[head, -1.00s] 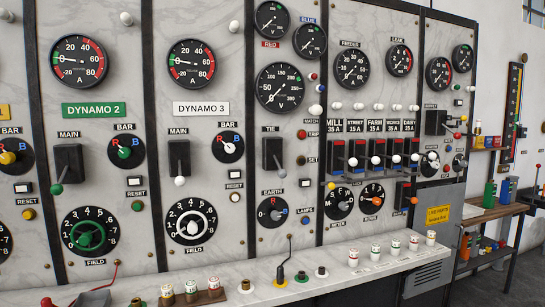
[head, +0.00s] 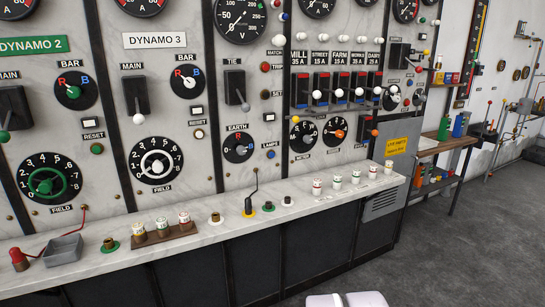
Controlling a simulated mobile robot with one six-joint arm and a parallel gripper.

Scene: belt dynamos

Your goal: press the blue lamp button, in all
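The blue lamp button (head: 271,155) is a small round blue knob low on the marble panel with the earth dial. It sits just under the small LAMPS label (head: 268,145), right of the earth dial (head: 241,147). Nothing covers it. My gripper's fingers do not show. Only a pale rounded part, cut off by the bottom edge, shows there, and I cannot tell whether it belongs to my arm.
A marble ledge (head: 225,232) runs below the panels, carrying a crank handle (head: 250,205), a wooden fuse block (head: 160,233) and a grey tray (head: 63,250). A red TRIP button (head: 265,68) is higher on the same panel. Grey floor (head: 455,245) is open at right.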

